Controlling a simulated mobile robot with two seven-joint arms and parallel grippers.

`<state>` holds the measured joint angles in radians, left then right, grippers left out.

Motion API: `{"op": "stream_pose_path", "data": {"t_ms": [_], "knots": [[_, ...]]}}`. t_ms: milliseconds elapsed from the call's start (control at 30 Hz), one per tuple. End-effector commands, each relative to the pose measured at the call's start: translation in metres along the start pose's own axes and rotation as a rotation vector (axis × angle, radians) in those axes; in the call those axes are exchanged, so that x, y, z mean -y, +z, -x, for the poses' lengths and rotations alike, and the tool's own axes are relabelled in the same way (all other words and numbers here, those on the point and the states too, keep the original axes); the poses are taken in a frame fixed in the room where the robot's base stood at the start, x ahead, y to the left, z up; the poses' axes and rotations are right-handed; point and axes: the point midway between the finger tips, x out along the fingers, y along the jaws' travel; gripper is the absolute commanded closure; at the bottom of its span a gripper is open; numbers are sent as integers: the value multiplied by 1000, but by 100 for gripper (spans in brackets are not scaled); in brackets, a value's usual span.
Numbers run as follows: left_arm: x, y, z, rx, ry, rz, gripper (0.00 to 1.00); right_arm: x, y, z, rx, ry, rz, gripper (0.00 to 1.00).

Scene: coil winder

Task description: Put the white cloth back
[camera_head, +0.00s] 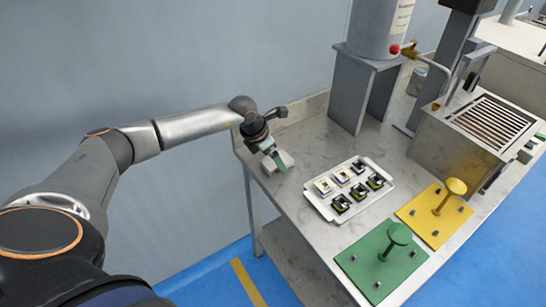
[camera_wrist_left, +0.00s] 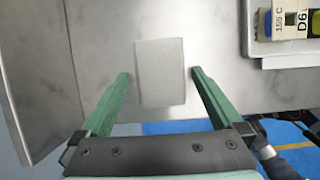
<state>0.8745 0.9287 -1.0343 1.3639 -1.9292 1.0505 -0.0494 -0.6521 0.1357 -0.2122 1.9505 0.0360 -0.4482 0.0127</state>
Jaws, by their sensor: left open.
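The white cloth (camera_wrist_left: 160,72) looks like a pale, flat rectangular pad lying on the metal table. In the left wrist view it lies between the two green fingers of my left gripper (camera_wrist_left: 158,74), with a gap on each side. In the head view the cloth (camera_head: 287,158) is at the table's far left corner, partly hidden by my left gripper (camera_head: 277,162). The gripper is open and points down at the cloth. My right gripper is not in either view.
A white tray (camera_head: 318,205) with several small parts is right of the cloth. A green plate (camera_head: 360,262) and a yellow plate (camera_head: 418,215), each with a knob, stand nearer the front. A grey stand (camera_head: 350,100) carries a large cylinder (camera_head: 372,30) behind. The table's left edge is close.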

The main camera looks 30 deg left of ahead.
Motion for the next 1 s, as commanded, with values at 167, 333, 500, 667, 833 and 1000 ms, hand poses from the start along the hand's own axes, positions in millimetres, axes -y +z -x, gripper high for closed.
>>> {"op": "stream_pose_path", "data": {"t_ms": [167, 333, 500, 667, 833, 1000], "knots": [[-1, 2, 20, 3, 2, -2, 0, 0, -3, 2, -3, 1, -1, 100], [-1, 2, 56, 4, 2, -2, 0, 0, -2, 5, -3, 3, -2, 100], [-1, 1, 91, 3, 2, -1, 0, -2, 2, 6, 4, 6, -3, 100], [-1, 1, 113, 1, 1, 0, 0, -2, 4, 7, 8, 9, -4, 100], [0, 1, 122, 1, 1, 0, 0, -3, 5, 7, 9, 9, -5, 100], [0, 1, 122, 1, 0, 0, 0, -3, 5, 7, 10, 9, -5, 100]]}}
